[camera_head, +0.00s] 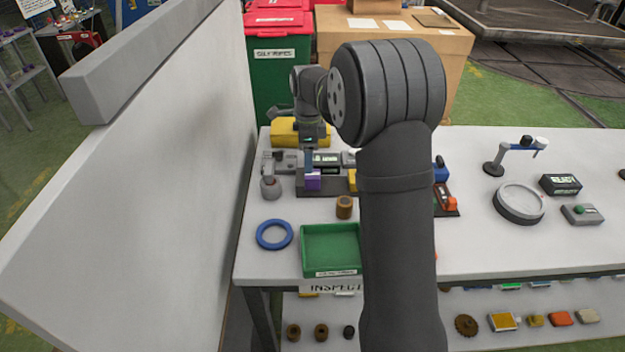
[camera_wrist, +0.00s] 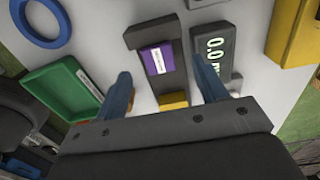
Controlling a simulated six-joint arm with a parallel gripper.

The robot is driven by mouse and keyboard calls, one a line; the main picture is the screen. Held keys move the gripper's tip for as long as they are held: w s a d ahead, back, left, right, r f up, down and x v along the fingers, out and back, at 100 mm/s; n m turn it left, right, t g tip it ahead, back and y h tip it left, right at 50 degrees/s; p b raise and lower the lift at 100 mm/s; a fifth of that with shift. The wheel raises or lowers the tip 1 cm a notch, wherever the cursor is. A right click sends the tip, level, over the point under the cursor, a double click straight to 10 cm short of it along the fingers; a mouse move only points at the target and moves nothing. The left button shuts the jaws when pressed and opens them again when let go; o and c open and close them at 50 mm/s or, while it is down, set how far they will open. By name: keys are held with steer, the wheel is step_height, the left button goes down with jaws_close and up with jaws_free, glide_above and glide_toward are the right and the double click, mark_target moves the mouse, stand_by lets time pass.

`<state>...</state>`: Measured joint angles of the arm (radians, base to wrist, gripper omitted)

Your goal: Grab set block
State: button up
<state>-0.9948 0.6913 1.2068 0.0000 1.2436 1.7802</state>
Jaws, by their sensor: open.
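A purple block (camera_head: 313,182) with a white label sits on a dark grey fixture (camera_head: 318,191) on the white bench. In the wrist view the purple block (camera_wrist: 152,60) lies in the dark fixture (camera_wrist: 150,36), just ahead of and between my fingers. Its label is too small to read, so I cannot confirm it is the set block. My gripper (camera_wrist: 163,86) is open and empty, with one blue finger on each side. In the head view my gripper (camera_head: 310,158) is above and behind the purple block, and its fingers partly overlap the things behind.
A digital readout (camera_wrist: 212,52) stands close to my right finger. A yellow piece (camera_wrist: 173,101) is close below the purple block. A green tray (camera_head: 330,243), a blue ring (camera_head: 274,234) and a brown cylinder (camera_head: 344,207) are nearer the front. A white wall (camera_head: 190,150) stands at left.

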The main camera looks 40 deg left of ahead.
mark_target(313, 175)
steer(key=shift+f, duration=0.9)
steer(key=shift+w+d+f, duration=0.1)
steer(key=shift+d+f, duration=0.1)
steer(key=shift+f, duration=0.7)
steer(key=shift+w+d+f, duration=0.1)
steer(key=shift+d+f, duration=0.05)
steer(key=shift+f, duration=0.75)
steer(key=shift+w+d+f, duration=0.1)
steer(key=shift+d+f, duration=0.1)
steer(key=shift+f, duration=0.7)
steer(key=shift+c, duration=0.3)
steer(key=c, duration=1.3)
steer(key=shift+r, duration=0.2)
